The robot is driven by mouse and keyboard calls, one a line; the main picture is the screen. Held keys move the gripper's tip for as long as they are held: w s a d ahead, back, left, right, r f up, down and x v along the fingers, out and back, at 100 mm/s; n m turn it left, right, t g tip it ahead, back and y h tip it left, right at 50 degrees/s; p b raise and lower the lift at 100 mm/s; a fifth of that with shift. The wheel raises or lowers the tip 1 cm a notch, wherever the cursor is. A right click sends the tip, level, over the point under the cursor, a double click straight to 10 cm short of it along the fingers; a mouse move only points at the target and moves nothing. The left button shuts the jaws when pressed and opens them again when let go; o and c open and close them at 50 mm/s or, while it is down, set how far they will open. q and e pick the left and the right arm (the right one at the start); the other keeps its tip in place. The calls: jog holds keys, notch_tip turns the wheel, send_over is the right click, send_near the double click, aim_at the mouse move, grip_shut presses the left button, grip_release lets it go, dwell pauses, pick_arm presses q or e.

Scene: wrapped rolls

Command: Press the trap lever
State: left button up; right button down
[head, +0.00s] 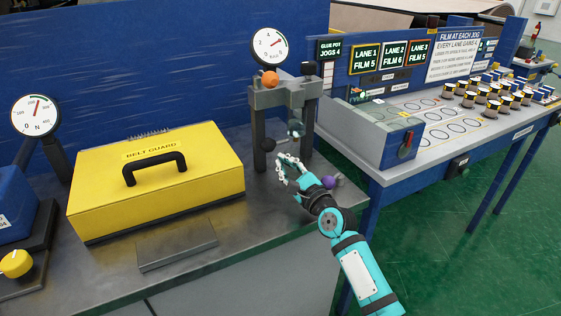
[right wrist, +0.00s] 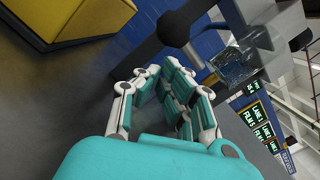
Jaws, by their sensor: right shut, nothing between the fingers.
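A grey upright frame (head: 257,130) stands on the bench, with an orange ball on top. A dark round knob (head: 268,145) sticks out from its front, and no label on it can be read; it looks like the lever's end. The dark knob also shows in the right wrist view (right wrist: 174,28), beyond the fingertips. A clear block (right wrist: 232,65) shows beside it. My right gripper (head: 284,169) is shut and empty, just below and to the right of the knob in the head view, apparently apart from it. My left gripper is not in view.
A yellow belt guard box (head: 205,160) with a black handle stands left of the frame. A purple ball (head: 328,182) is close by my right wrist. A grey-blue box (head: 372,135) stands to the right. A flat plate (head: 178,245) lies at the bench front.

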jog(key=shift+x, duration=1.1)
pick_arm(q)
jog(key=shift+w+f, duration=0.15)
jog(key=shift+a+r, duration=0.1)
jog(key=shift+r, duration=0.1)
pick_arm(e)
jog(key=shift+r, duration=0.1)
pick_arm(q)
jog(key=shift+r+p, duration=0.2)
jog(key=shift+p, duration=0.1)
pick_arm(e)
jog(key=shift+s+a+r+m, duration=0.1)
jog(key=shift+s+a+m, duration=0.05)
jog(key=shift+m, duration=0.25)
